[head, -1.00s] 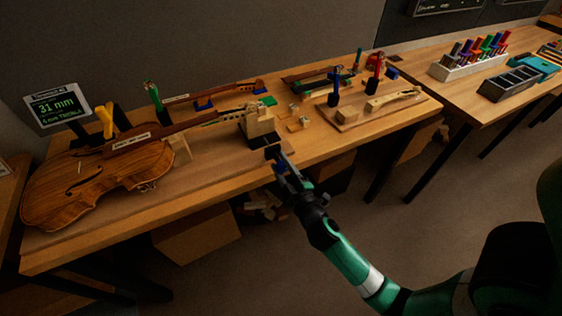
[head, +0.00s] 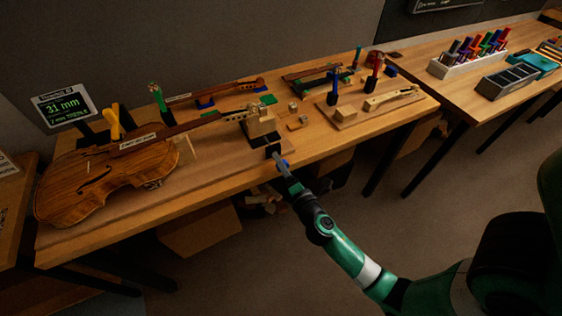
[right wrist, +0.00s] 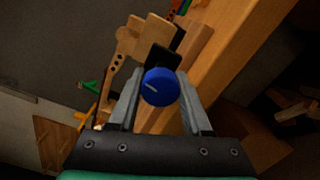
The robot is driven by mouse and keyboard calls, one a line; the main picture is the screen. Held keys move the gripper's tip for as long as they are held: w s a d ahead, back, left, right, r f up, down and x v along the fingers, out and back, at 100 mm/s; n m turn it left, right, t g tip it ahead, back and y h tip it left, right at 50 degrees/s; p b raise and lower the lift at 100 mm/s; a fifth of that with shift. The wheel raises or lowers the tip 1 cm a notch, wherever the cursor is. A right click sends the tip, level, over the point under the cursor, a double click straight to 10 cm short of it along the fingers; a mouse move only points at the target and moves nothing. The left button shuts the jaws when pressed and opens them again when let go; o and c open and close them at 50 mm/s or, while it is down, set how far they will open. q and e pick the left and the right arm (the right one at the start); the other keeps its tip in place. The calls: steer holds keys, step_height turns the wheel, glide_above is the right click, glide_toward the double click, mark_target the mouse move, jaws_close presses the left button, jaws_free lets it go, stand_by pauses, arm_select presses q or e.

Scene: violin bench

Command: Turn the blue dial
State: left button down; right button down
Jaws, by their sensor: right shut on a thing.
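The blue dial (right wrist: 160,87) is a round knob with a pale line mark on its face. In the right wrist view it sits between the two fingers of my right gripper (right wrist: 160,96), which is shut on it. In the head view my right gripper (head: 279,161) reaches the bench's front edge at a dark block, and only a little blue shows there. A violin (head: 105,180) lies at the left with its neck pointing toward the wooden block stand (head: 262,123). A display (head: 62,105) behind it reads 31 mm; its smaller line is hard to read. My left gripper is not seen.
A white rack (head: 465,66) of coloured handles and a dark tray (head: 513,81) are on the bench at the right. The floor in front is open.

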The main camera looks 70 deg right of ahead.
steer(key=shift+n+p, duration=0.35)
steer(key=shift+n, duration=1.05)
steer(key=shift+c, duration=1.7)
jaws_free()
steer(key=b+v, duration=0.1)
steer(key=v, duration=1)
steer(key=shift+s+a, duration=0.2)
steer(key=shift+s, duration=0.05)
